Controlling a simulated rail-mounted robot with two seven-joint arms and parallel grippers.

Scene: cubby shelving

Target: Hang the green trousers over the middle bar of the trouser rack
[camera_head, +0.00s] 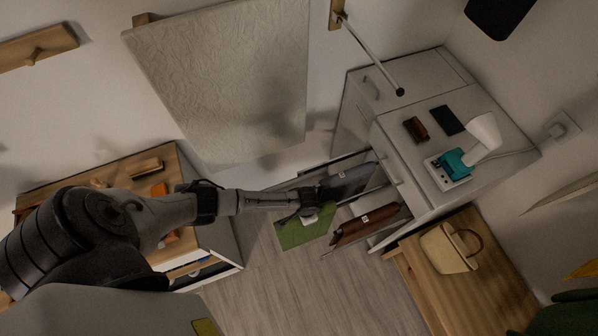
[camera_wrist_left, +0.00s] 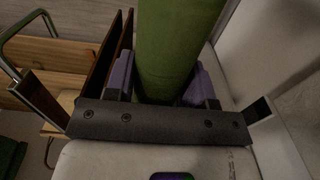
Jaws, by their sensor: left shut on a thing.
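The green trousers (camera_head: 303,232) hang from my left gripper (camera_head: 312,200) in the head view. They fill the space between its purple finger pads (camera_wrist_left: 160,80) in the left wrist view, where the green cloth (camera_wrist_left: 178,45) runs up out of the picture. The trouser rack is pulled out of the white cabinet, with dark grey trousers (camera_head: 350,181) on the far side and brown trousers (camera_head: 368,223) on the near side. The green trousers are at its outer left end, near the gap between the two. The middle bar is mostly hidden. My right gripper is not in view.
The white cabinet (camera_head: 418,185) carries a lamp (camera_head: 484,134), a teal item (camera_head: 455,161) and dark wallets. A wooden bench with a beige bag (camera_head: 449,248) stands at the lower right. A wooden-topped unit (camera_head: 150,170) is at left. Floor (camera_head: 290,290) is clear below.

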